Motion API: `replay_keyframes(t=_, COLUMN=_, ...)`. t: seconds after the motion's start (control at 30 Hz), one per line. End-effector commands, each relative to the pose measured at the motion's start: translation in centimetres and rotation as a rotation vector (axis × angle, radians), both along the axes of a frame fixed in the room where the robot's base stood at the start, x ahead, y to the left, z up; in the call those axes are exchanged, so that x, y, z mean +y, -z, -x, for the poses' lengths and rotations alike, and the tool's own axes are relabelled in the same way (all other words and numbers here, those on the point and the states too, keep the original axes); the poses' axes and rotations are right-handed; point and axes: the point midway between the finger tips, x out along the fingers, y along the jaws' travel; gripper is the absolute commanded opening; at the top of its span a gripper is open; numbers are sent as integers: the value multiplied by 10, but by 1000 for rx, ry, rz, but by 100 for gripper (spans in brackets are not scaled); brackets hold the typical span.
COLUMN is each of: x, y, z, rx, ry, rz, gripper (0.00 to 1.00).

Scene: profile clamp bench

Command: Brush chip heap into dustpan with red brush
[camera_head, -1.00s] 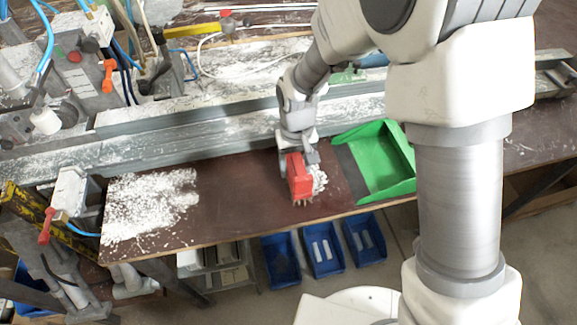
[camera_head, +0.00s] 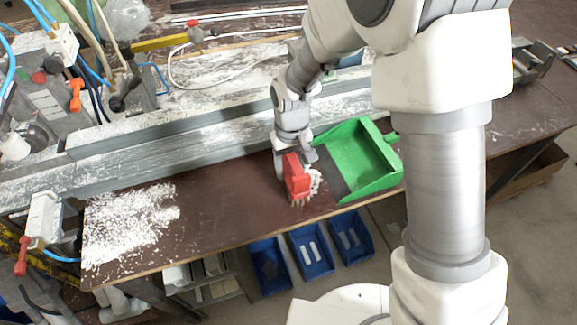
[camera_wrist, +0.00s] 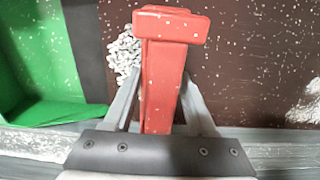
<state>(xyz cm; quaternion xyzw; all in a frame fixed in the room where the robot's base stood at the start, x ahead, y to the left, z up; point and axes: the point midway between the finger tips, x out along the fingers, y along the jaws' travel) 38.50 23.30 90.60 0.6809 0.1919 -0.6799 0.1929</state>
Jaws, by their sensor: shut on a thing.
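My gripper (camera_wrist: 160,118) is shut on the red brush (camera_head: 297,177), whose bristles point down at the brown bench top. The brush also shows large in the wrist view (camera_wrist: 164,70), between the two fingers. A small heap of white chips (camera_wrist: 123,55) lies right against the brush, on the side facing the dustpan; part of it also shows in the head view (camera_head: 315,181). In the wrist view the dustpan (camera_wrist: 48,112) is at the left.
A wide scatter of white chips (camera_head: 130,225) covers the left of the bench top (camera_head: 225,215). Long grey metal profiles (camera_head: 200,145) run behind the brush. A clamp with a red handle (camera_head: 22,255) stands at the left. Blue bins (camera_head: 311,252) sit below the front edge.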

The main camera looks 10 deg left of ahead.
Motion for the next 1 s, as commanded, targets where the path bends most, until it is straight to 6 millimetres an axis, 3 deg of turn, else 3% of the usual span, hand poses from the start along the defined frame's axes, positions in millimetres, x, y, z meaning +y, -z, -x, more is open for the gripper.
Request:
replay_keyframes(t=0.2, x=-15, y=0, z=-9, rx=-1, ry=3, rz=-1, gripper=1)
replay_keyframes(t=1.0, x=-33, y=0, z=-21, rx=-1, ry=0, rz=-1, gripper=1)
